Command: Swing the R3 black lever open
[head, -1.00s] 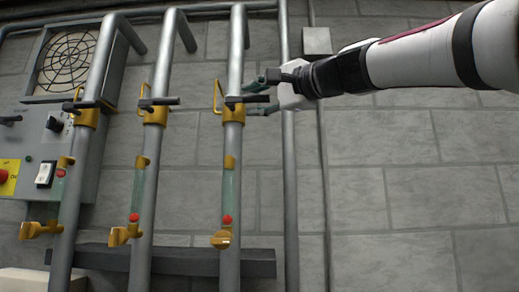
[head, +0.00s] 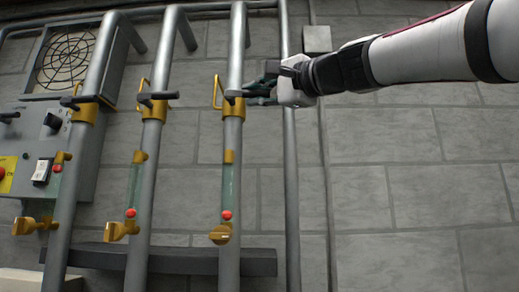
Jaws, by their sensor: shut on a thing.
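Three grey vertical pipes each carry a brass valve with a horizontal black lever. No R3 label is readable. The black lever (head: 238,94) on the rightmost pipe (head: 236,140) lies across its brass valve (head: 233,108), pointing right. My gripper (head: 262,92) comes in from the right and is shut on the right end of this lever. The fingers partly hide that end. The lever's left end shows at the pipe.
The middle pipe has its own black lever (head: 158,96), and the left pipe has another (head: 79,100). A sight glass (head: 228,187) and brass knob (head: 220,234) sit below the rightmost valve. A thinner pipe (head: 291,170) runs just right. The wall at right is clear.

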